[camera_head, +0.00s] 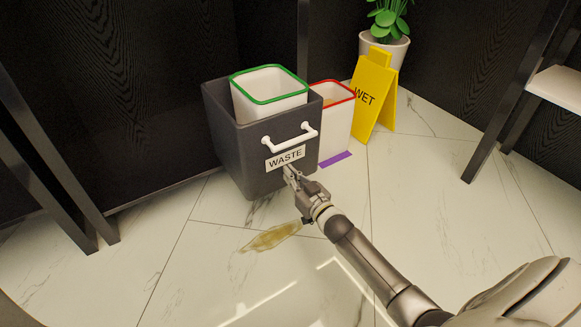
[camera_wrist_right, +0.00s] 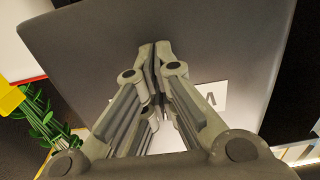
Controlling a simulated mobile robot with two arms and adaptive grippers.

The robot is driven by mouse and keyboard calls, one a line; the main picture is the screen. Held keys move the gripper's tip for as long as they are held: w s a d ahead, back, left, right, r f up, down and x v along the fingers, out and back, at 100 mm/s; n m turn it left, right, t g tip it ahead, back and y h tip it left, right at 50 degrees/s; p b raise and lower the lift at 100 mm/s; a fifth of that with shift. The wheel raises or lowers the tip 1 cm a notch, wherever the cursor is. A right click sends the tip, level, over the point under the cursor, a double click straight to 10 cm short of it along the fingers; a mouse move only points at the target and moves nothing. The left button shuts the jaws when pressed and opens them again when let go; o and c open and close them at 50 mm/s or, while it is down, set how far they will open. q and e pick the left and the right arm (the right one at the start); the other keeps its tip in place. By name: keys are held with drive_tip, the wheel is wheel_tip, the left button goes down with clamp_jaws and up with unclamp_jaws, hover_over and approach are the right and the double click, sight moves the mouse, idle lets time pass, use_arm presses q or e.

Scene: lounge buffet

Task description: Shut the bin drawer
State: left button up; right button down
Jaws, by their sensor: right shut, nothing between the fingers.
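The bin drawer (camera_head: 248,165) is a dark grey box with a white "WASTE" label (camera_head: 285,157) and a white bar handle (camera_head: 290,138) on its front. It stands out from the black cabinet and holds a white bin with a green rim (camera_head: 268,85). My right gripper (camera_head: 289,172) is shut and empty, its fingertips at the drawer front just below the label. In the right wrist view the fingertips (camera_wrist_right: 155,50) point at the grey front (camera_wrist_right: 90,45); I cannot tell whether they touch it. The label is partly hidden behind the fingers there. My left gripper is not in view.
A white bin with a red rim (camera_head: 337,120) stands right of the drawer, beside a yellow "WET" sign (camera_head: 374,95) and a potted plant (camera_head: 385,45). A yellowish-brown patch (camera_head: 270,237) lies on the tiled floor left of my right arm. Floor to the left is clear.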

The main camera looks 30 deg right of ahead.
drive_tip(key=shift+w+a+f+b, duration=0.15)
drive_tip(key=shift+w+b, duration=0.95)
drive_tip(key=shift+w, duration=1.6)
drive_tip(key=shift+w+a+b, duration=0.15)
drive_tip(key=shift+w+b, duration=0.65)
drive_tip(key=shift+w, duration=0.7)
drive_tip(key=w+b, duration=0.1)
drive_tip(key=w, duration=0.1)
drive_tip(key=w+b, duration=0.1)
drive_tip(key=w, duration=0.1)
drive_tip(key=w+b, duration=0.2)
drive_tip(key=shift+a, duration=0.25)
drive_tip(key=shift+w, duration=0.4)
drive_tip(key=shift+w+a+b, duration=0.15)
drive_tip(key=shift+w+b, duration=0.25)
drive_tip(key=shift+w, duration=0.7)
drive_tip(key=shift+w+a, duration=0.1)
drive_tip(key=shift+w, duration=1.2)
drive_tip(key=shift+w+r, duration=0.1)
drive_tip(key=shift+r, duration=0.1)
